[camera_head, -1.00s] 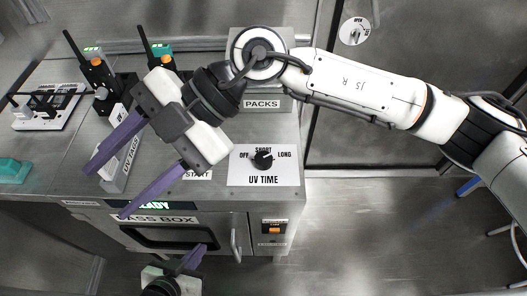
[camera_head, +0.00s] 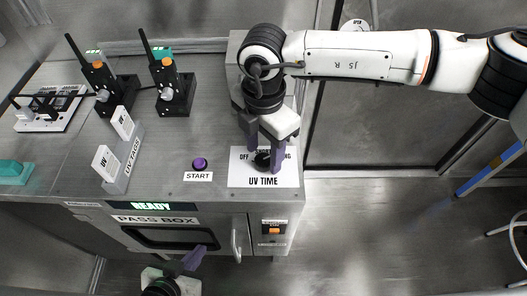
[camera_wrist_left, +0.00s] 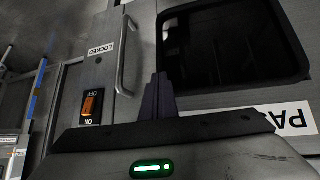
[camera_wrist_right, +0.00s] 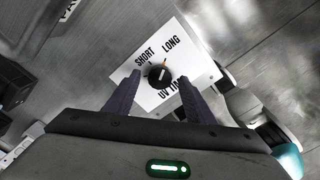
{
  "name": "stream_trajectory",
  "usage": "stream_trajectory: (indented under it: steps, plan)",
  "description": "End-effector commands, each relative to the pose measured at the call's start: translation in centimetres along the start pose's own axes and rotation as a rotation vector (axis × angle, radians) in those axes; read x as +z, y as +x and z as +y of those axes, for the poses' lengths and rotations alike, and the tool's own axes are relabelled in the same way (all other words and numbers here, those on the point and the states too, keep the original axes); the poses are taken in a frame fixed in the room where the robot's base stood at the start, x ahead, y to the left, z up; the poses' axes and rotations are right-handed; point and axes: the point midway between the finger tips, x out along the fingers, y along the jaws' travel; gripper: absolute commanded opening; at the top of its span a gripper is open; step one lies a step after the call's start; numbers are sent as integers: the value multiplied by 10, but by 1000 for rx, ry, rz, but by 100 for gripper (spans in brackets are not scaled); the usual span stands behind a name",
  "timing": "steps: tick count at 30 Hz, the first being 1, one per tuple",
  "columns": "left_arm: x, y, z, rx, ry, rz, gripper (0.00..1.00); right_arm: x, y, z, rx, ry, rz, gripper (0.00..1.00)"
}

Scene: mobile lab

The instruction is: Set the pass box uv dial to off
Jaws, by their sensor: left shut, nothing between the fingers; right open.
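The UV time dial (camera_wrist_right: 158,74) is a black round knob on a white plate (camera_head: 237,179) on the pass box top. In the right wrist view its orange mark appears to point towards LONG; the OFF label is hidden there. My right gripper (camera_head: 268,168) is open and points down over the plate. Its fingers (camera_wrist_right: 160,82) appear on either side of the dial; I cannot tell if they touch it. In the head view they partly cover the dial and its labels. My left gripper (camera_head: 197,257) is shut and empty, low before the pass box front (camera_wrist_left: 145,60).
A purple START button (camera_head: 200,163) is left of the plate. A UV tags holder (camera_head: 128,165), two radios in black chargers (camera_head: 176,95) and a white rack (camera_head: 50,108) stand further left. The door handle (camera_head: 236,245) sticks out in front.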

Motion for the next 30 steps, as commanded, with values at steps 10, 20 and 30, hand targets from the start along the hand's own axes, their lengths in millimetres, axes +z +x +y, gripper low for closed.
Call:
stream_trajectory:
  steps: [10, 20, 30]
  plan:
    - [-1, -1, -1, -1, 0, -1, 0, -1, 16, 0, 1, -2, 1, 49]
    - [0, -1, -1, -2, 1, -2, 0, -1, 16, 0, 0, -2, 2, 14]
    - [4, 4, -1, -1, 1, -2, 0, -1, 17, 0, 0, -37, 1, 8]
